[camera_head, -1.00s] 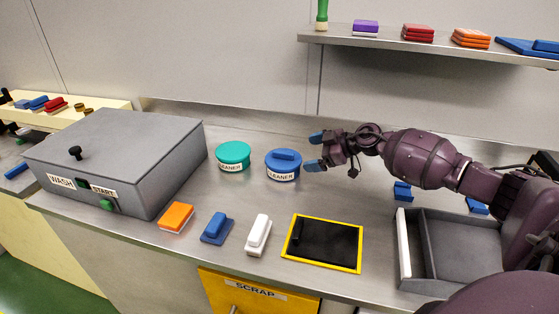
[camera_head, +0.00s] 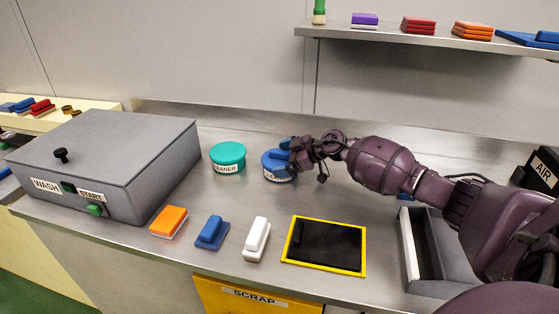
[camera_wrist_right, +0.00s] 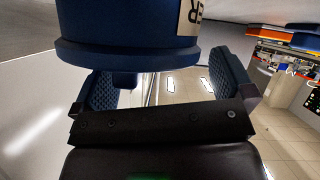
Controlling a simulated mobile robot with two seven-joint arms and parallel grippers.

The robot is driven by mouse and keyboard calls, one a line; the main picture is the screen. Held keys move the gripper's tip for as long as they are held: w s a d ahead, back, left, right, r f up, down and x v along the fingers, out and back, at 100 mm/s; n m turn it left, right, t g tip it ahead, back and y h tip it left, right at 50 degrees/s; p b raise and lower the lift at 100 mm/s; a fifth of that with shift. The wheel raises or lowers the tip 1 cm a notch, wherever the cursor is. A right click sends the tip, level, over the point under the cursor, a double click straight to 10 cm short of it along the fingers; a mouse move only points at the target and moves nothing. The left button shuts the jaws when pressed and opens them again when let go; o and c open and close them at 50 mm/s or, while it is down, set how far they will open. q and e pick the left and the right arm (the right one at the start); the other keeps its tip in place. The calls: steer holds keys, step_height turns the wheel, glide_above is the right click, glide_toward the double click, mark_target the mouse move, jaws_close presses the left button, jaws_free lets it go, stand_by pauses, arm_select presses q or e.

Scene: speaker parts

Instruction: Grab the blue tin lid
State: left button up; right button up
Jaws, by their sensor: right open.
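The blue tin (camera_head: 276,176) with a cleaner label stands on the steel counter, partly hidden by my right gripper. Its blue lid (camera_head: 268,158) is on top. In the right wrist view the lid's rim (camera_wrist_right: 125,57) shows upside down, with the lid's raised grip (camera_wrist_right: 125,80) below it, near the left finger. My right gripper (camera_head: 285,152) is open at the lid, its blue-padded fingers on either side of the grip; whether they touch it I cannot tell. My left gripper is not in view.
A teal-lidded tin (camera_head: 227,157) stands close on the left. A grey wash box (camera_head: 120,150) is further left. Orange (camera_head: 169,221), blue (camera_head: 212,232) and white (camera_head: 257,238) blocks and a yellow-framed black pad (camera_head: 325,245) lie in front. A shelf (camera_head: 400,38) hangs behind.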

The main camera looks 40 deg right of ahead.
steer(key=shift+c, duration=0.5)
steer(key=c, duration=0.7)
steer(key=shift+r, duration=0.1)
